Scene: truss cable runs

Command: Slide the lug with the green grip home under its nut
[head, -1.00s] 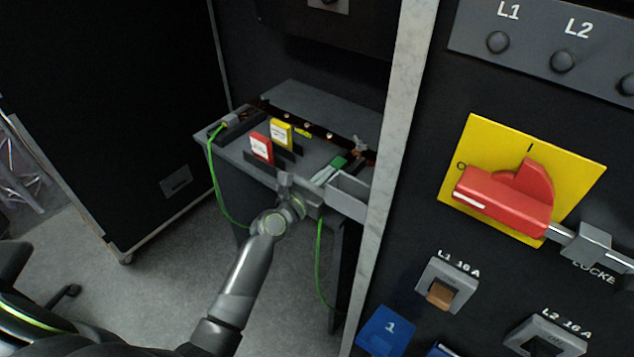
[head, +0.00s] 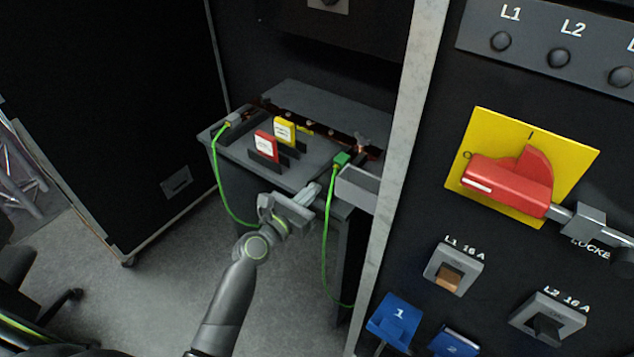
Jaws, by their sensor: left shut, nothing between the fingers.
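The lug's green grip (head: 342,159) sits at the right end of the grey bench top, with a green cable (head: 329,225) hanging from it over the front edge. A small metal wing-shaped nut (head: 362,141) stands just behind it, by a copper-coloured part. The lug's metal end is too small to make out, so I cannot tell whether it lies under the nut. My left gripper (head: 316,188) is shut and empty, in front of and below the green grip, apart from it. My right gripper is not in view.
A red card (head: 265,146) and a yellow card (head: 284,131) stand in holders on the bench.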

